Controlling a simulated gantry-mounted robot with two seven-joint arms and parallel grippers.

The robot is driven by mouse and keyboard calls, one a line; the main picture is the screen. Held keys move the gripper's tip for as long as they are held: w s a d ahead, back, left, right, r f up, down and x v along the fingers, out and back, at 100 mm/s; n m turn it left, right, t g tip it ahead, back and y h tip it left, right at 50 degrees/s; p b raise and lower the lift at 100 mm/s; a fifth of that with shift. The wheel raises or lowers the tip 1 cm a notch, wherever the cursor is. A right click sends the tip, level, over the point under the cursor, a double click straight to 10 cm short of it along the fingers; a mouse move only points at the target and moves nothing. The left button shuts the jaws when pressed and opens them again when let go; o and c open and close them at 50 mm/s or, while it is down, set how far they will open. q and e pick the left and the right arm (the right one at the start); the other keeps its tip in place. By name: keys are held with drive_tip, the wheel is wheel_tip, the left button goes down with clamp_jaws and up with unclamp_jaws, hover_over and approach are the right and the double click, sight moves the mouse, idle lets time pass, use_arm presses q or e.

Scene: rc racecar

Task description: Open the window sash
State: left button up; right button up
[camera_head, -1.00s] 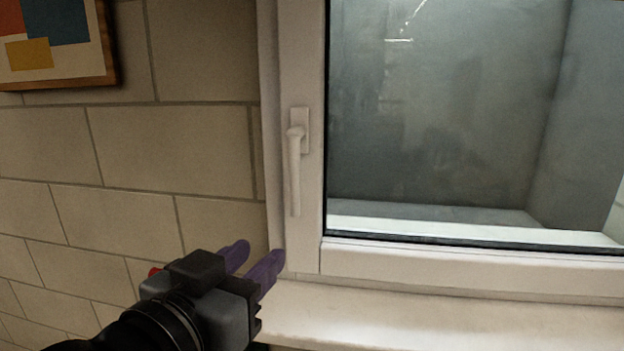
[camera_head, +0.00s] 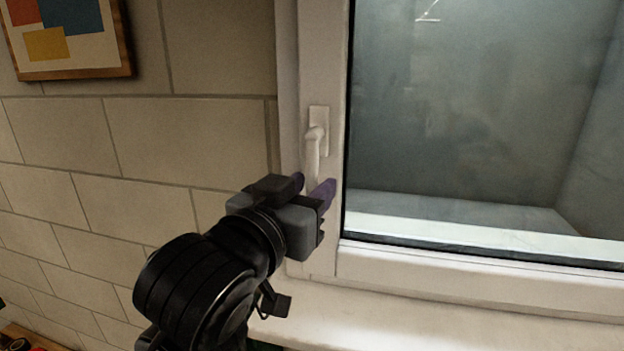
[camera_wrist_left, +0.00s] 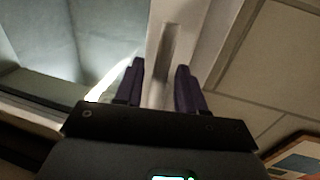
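The window sash (camera_head: 322,225) has a white frame around dark glass and looks closed. Its white handle (camera_head: 312,150) points downward on the left stile. My left gripper (camera_head: 314,187) has purple fingers and is at the lower end of the handle, which it partly hides. In the left wrist view its fingers (camera_wrist_left: 160,85) are spread apart, with the handle (camera_wrist_left: 166,50) lying between and beyond them. I cannot tell whether either finger touches the handle. My right gripper does not show.
A tiled wall (camera_head: 150,150) is left of the window, with a framed picture (camera_head: 75,40) on it. A white sill (camera_head: 400,318) runs below the sash. Some objects (camera_head: 20,340) are at the bottom left corner, mostly cut off.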

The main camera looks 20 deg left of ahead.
use_arm(q)
drive_tip(key=shift+w, duration=0.65)
drive_tip(key=shift+c, duration=0.3)
clamp_jaws()
